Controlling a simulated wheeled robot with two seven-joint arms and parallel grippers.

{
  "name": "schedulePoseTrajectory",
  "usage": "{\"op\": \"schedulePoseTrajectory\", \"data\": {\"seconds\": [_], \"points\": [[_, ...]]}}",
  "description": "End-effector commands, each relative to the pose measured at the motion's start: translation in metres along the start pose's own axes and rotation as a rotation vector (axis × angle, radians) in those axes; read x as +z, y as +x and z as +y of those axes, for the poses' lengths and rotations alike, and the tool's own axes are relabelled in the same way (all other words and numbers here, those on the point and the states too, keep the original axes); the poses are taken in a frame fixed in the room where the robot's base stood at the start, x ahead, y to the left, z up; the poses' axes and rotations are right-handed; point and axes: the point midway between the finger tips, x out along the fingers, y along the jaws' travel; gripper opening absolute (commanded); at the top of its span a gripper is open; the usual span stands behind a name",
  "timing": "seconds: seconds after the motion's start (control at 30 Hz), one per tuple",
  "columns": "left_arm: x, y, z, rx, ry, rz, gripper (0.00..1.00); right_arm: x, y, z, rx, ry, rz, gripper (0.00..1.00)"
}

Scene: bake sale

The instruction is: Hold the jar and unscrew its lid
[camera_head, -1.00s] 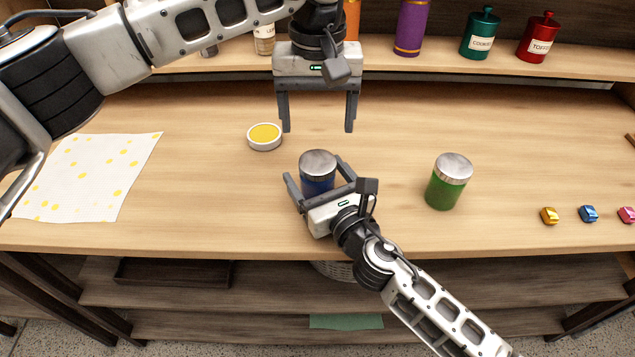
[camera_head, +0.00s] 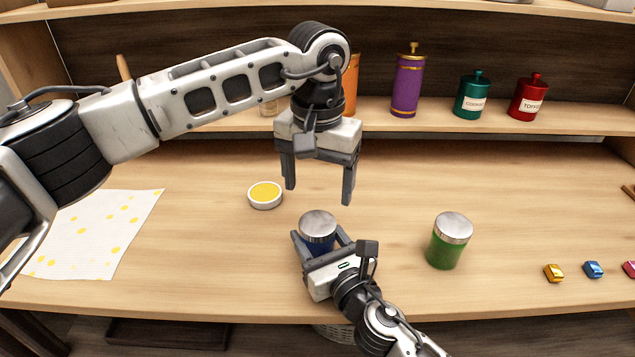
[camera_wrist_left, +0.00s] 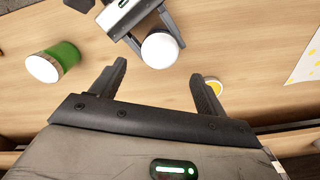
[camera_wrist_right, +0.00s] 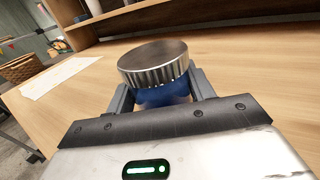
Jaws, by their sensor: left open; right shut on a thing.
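A blue jar (camera_head: 318,248) with a ribbed silver lid (camera_head: 318,222) stands upright on the counter. My right gripper (camera_head: 319,238) is shut around the jar's body, below the lid; the lid (camera_wrist_right: 153,62) and a strip of blue body (camera_wrist_right: 163,94) show between its fingers in the right wrist view. My left gripper (camera_head: 319,195) is open and empty, pointing down above and a little behind the lid. In the left wrist view the lid (camera_wrist_left: 159,50) appears beyond the open fingers, apart from them. Most of the jar's body is hidden by the right gripper.
A green jar (camera_head: 444,245) stands to the right. A small yellow-topped white dish (camera_head: 265,196) sits left of the blue jar. A spotted cloth (camera_head: 95,235) lies at left; small wrapped pieces (camera_head: 593,270) lie at right. A shelf with canisters (camera_head: 407,85) is behind.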

Motion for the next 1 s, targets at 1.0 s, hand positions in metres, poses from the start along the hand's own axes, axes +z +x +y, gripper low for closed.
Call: {"op": "schedulePoseTrajectory", "data": {"seconds": [1.0], "points": [[0.000, 0.074, 0.000, -0.001, -0.001, 0.000, 0.36, -0.001, 0.000, 0.000, 0.000, 0.000, 0.001, 0.00]]}}
